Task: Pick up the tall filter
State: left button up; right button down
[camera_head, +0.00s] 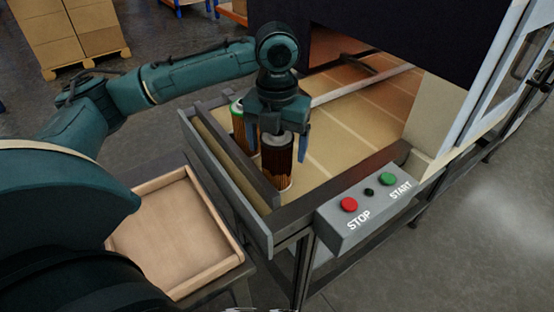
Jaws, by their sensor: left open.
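Two filters stand upright at the near left corner of the conveyor (345,118). The front filter (277,162) has brown pleats, a dark upper part and a pale base. The other filter (238,122) has a green rim and stands just behind and to the left, partly hidden by my gripper. I cannot tell for sure which is the taller. My left gripper (279,138) points down over the front filter, with its open fingers around the filter's top. A blue fingertip shows at the filter's right side. My right gripper is not in view.
An empty, shallow wooden tray (215,240) sits to the left of the conveyor. A raised rail (235,165) edges the conveyor beside the filters. A grey control box (365,208) with STOP and START buttons is at the front right. A dark machine hood (400,35) overhangs the belt.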

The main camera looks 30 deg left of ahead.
pick_arm(q)
jog(key=shift+f, duration=0.45)
jog(key=c, duration=1)
jog(key=shift+r, duration=0.1)
jog(key=shift+c, duration=0.2)
